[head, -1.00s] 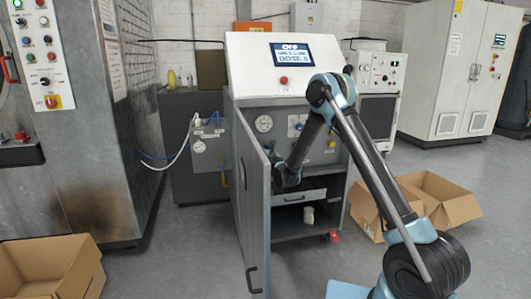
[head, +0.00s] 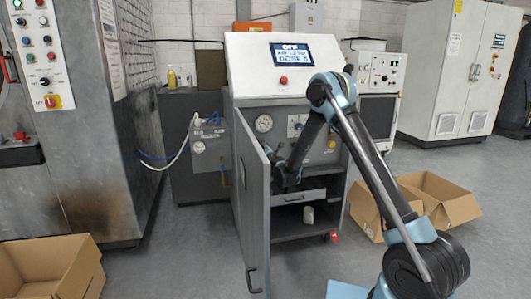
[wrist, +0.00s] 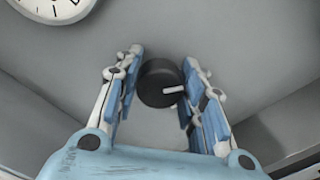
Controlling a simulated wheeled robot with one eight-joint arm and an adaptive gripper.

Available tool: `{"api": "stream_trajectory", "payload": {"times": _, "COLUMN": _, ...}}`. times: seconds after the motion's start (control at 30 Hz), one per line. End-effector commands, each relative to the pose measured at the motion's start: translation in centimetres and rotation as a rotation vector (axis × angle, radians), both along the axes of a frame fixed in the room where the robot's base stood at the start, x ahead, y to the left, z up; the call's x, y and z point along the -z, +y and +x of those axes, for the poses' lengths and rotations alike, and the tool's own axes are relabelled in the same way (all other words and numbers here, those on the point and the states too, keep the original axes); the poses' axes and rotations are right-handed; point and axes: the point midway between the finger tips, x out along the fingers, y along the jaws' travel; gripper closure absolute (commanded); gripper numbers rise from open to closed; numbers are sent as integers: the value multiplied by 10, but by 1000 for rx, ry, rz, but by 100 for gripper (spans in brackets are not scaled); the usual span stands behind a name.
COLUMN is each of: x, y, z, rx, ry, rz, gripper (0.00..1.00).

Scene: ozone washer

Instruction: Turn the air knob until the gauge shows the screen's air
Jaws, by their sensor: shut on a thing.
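The air knob (wrist: 160,84) is round and black, with a white pointer line aimed to the right in the wrist view. My gripper (wrist: 161,72) has one blue-padded finger on each side of it and is shut on it. In the head view the knob and my fingertips are hidden by the open door and my arm. The round white gauge (head: 264,123) is on the panel's left; its lower rim shows in the wrist view (wrist: 56,6). Its needle cannot be read. The screen (head: 291,54) shows "OFF", a small air line I cannot read surely, and a dose line.
The grey cabinet door (head: 252,205) stands open to the left of my arm. A red button (head: 283,80) is below the screen. A drawer (head: 299,197) and an open shelf lie below the panel. Cardboard boxes (head: 446,203) sit on the floor at right, another (head: 50,268) at left.

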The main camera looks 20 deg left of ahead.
Motion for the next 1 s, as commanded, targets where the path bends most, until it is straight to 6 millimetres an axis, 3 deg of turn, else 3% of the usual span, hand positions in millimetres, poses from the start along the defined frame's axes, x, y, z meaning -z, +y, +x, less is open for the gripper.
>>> {"api": "stream_trajectory", "payload": {"times": 0.33, "x": 1, "y": -5, "z": 3, "rx": 10, "ry": 1, "rz": 2, "gripper": 87}}
{"api": "stream_trajectory", "payload": {"times": 0.37, "x": 1, "y": -5, "z": 3, "rx": 10, "ry": 1, "rz": 2, "gripper": 61}}
{"api": "stream_trajectory", "payload": {"times": 0.43, "x": 1, "y": -5, "z": 3, "rx": 9, "ry": 2, "rz": 2, "gripper": 45}}
{"api": "stream_trajectory", "payload": {"times": 0.47, "x": 1, "y": -5, "z": 3, "rx": 9, "ry": 2, "rz": 2, "gripper": 42}}
{"api": "stream_trajectory", "payload": {"times": 0.83, "x": 0, "y": -3, "z": -1, "rx": 4, "ry": 1, "rz": 2, "gripper": 42}}
{"api": "stream_trajectory", "payload": {"times": 1.0, "x": 0, "y": -11, "z": -16, "rx": 3, "ry": 1, "rz": 1, "gripper": 42}}
